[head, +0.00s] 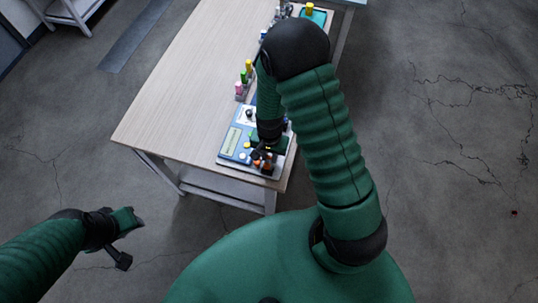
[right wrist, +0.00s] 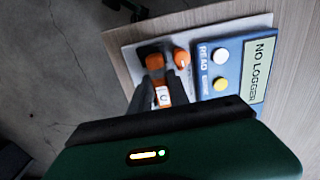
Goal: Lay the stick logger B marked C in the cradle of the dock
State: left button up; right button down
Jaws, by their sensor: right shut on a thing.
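The stick logger (right wrist: 162,95), orange with a white label marked C, is between the fingers of my right gripper (right wrist: 164,90) in the right wrist view. The gripper is shut on it. The blue and pale dock (right wrist: 207,103) is just beyond it; in the head view the dock (head: 229,153) sits at the table's near end, with my right gripper (head: 262,158) over its right part. The dock's screen (right wrist: 262,68) reads NO LOGGER. The cradle cannot be clearly made out, nor whether the logger touches it. My left gripper (head: 122,259) hangs off the table at lower left.
An orange piece (right wrist: 181,58) stands close beside the held logger. White (right wrist: 221,55) and yellow (right wrist: 220,84) buttons are on the dock. Coloured small items (head: 244,78) stand farther up the table (head: 185,85), and a teal tray (head: 318,17) is at the far end. The table's left part is clear.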

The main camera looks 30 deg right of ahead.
jog(key=shift+s+d+f, duration=0.1)
jog(key=shift+f, duration=0.1)
jog(key=shift+s+d+f+b, duration=0.15)
jog(key=shift+d+f+b, duration=0.1)
jog(key=shift+f+b, duration=0.3)
dwell(0.4)
jog(key=c, duration=1.4)
grip_release()
jog(key=shift+f, duration=0.1)
jog(key=shift+o, duration=1.1)
jog(key=shift+d, duration=0.1)
jog(key=shift+w, duration=0.25)
jog(key=shift+o, duration=0.2)
jog(key=shift+o, duration=1)
